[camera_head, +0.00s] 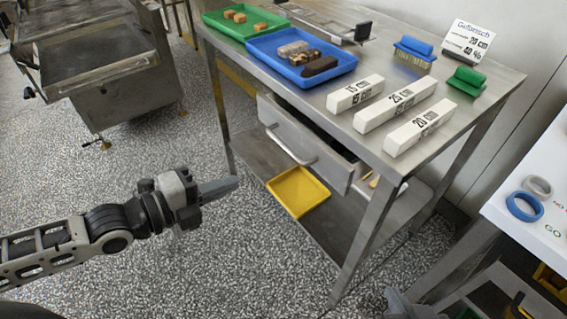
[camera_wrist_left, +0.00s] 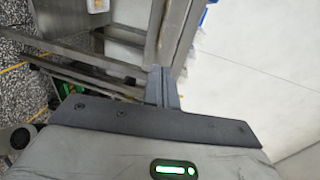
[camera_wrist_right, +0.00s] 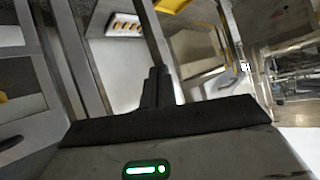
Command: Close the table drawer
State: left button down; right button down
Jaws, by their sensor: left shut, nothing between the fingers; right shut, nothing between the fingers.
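The table drawer (camera_head: 306,150) under the steel table (camera_head: 300,100) stands partly open. Its grey front panel sticks out from the table's front, with a bar handle (camera_head: 289,147) across it. My left gripper (camera_head: 232,185) is shut and empty, in the air to the left of the drawer front and apart from it; its closed fingers also show in the left wrist view (camera_wrist_left: 162,88). My right gripper's closed fingers (camera_wrist_right: 158,88) show empty in the right wrist view. In the head view, only a grey part of it seems to show at the bottom edge. The drawer's inside is mostly hidden.
On the table are a green tray (camera_head: 217,27), a blue tray (camera_head: 341,66), white number blocks (camera_head: 395,105) and brushes (camera_head: 413,56). A yellow tray (camera_head: 299,207) lies on the lower shelf. A white table (camera_head: 545,185) stands at right. Floor before the drawer is clear.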

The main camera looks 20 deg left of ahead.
aim_at(296, 160)
pick_arm(q)
jog(key=x, duration=1.2)
jog(key=shift+w+d, duration=0.2)
jog(key=shift+w, duration=0.1)
jog(key=shift+w+d+f, duration=0.2)
jog(key=shift+w+d, duration=0.1)
jog(key=shift+w, duration=0.05)
pick_arm(e)
jog(key=shift+w+r, duration=0.1)
jog(key=shift+w, duration=0.15)
